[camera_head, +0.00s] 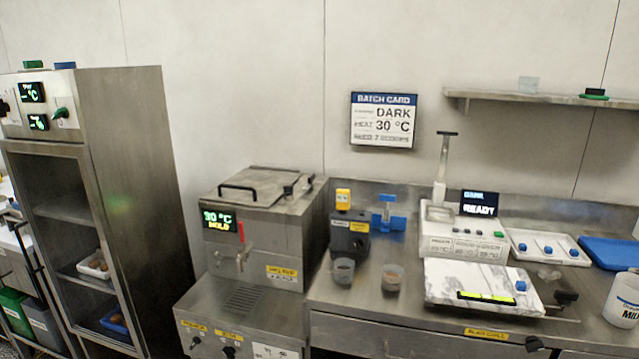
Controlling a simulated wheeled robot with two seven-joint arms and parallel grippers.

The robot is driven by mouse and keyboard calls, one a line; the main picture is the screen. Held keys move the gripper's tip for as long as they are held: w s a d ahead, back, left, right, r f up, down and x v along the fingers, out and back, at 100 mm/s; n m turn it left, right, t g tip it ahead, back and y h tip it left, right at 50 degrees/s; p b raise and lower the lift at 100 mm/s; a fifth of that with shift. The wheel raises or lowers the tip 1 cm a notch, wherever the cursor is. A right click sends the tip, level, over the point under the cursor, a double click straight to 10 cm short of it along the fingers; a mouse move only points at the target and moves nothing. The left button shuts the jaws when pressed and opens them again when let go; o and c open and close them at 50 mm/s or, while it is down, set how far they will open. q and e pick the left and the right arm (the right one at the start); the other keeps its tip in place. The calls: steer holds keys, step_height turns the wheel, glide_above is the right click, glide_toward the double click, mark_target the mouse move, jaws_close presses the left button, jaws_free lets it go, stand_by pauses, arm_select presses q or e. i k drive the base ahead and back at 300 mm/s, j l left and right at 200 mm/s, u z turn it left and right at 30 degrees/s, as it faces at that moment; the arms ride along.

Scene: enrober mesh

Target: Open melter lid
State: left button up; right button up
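The melter (258,238) is a steel box left of the middle, standing on a lower steel cabinet. Its lid (272,183) lies flat and closed on top, with a black bar handle (238,187) near the left front edge. A small dark fitting (291,189) sits at the lid's right side. The melter's display (218,220) reads 30 °C HOLD, and a tap with a red lever (241,232) is on its front. Neither of my grippers shows in the head view.
A tall steel cabinet (140,190) stands left of the melter. To its right, the steel counter holds a dark grey device (349,234), two small cups (392,277), a white machine with a marble slab (463,277) and a blue tray (612,252). The space above the lid is clear.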

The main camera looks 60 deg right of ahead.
mark_target(255, 179)
steer(key=z, duration=1.45)
